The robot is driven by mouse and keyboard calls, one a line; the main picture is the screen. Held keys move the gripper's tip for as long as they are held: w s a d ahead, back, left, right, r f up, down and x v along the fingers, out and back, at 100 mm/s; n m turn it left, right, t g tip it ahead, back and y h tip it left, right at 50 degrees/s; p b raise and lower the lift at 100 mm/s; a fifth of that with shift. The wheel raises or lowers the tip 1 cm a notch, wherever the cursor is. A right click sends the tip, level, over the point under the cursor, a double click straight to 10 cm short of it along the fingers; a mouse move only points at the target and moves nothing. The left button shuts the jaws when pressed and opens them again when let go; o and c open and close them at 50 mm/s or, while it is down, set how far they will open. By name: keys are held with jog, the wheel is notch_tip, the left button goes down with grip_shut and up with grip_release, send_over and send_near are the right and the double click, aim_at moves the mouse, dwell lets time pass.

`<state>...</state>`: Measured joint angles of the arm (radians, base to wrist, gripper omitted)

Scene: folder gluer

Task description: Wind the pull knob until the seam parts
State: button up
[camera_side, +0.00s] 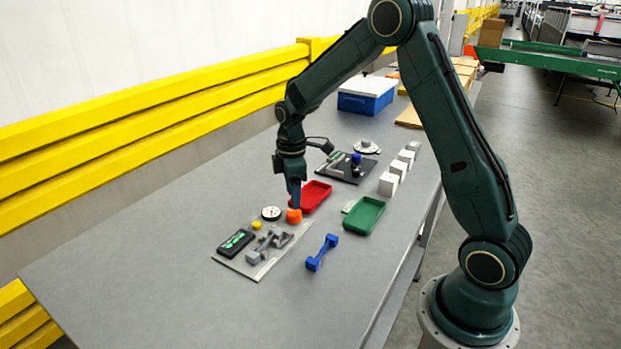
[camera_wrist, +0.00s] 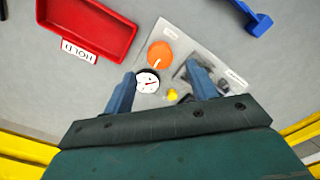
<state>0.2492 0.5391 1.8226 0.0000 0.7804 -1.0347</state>
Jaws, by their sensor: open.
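The round orange knob (camera_side: 294,216), which looks like the pull knob, sits at the right corner of a light grey panel (camera_side: 240,263). In the wrist view the orange knob (camera_wrist: 160,54) has a white pointer line. My gripper (camera_side: 294,203) points down just over the knob in the side view. In the wrist view my gripper (camera_wrist: 161,71) has its blue fingers spread, with the knob just beyond the gap between the tips. I cannot tell whether they touch it. A grey metal fixture (camera_side: 268,245) stands on the panel. I cannot make out a seam.
A white dial (camera_wrist: 147,81) and yellow button (camera_wrist: 173,94) lie close to the knob. A black box with green display (camera_side: 236,242) is on the panel. The front-left table is clear.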

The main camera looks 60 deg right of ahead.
aim_at(294, 212)
jog(key=shift+f, duration=2.9)
jog(key=c, duration=1)
